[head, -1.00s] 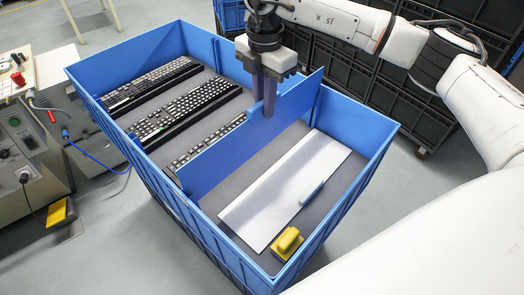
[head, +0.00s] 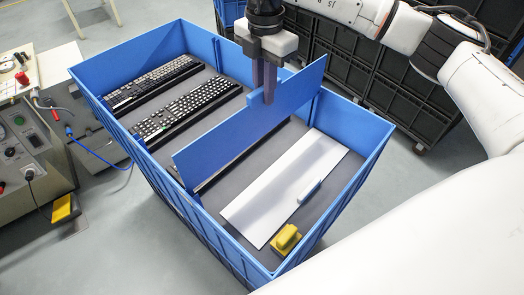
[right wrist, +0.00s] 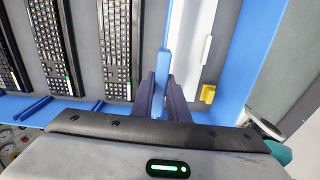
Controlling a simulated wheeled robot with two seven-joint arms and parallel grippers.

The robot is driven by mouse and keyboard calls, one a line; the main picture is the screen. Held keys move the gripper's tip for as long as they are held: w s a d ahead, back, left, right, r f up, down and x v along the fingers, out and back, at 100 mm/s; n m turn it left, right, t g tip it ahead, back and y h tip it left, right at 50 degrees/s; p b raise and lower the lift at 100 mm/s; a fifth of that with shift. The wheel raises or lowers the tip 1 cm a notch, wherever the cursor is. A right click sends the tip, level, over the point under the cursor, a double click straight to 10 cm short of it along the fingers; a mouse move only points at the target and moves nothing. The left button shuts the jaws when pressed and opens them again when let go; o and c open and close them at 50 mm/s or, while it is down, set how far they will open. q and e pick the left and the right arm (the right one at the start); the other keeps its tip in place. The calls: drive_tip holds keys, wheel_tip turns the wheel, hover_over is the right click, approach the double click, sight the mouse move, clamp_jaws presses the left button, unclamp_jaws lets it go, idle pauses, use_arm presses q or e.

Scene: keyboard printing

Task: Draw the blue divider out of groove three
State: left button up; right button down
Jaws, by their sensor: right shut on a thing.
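The blue divider (head: 225,135) is a flat upright panel that spans the blue crate (head: 345,105) from side to side. My right gripper (head: 269,97) is shut on its upper edge near the middle. The divider stands partly above the crate's rim, and its lower edge shows above a keyboard (head: 235,158) that it mostly hides. In the right wrist view the divider (right wrist: 163,62) is seen edge-on between my two dark fingers (right wrist: 161,92). Groove three cannot be made out clearly. My left gripper is not in view.
Two black keyboards (head: 152,82) (head: 190,107) lie left of the divider. A white board (head: 270,200) with a small handle and a yellow block (head: 286,238) lie right of it. A machine bench (head: 35,150) stands left of the crate. Dark stacked crates (head: 345,65) stand behind.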

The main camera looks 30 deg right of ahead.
drive_tip(key=shift+r, duration=0.35)
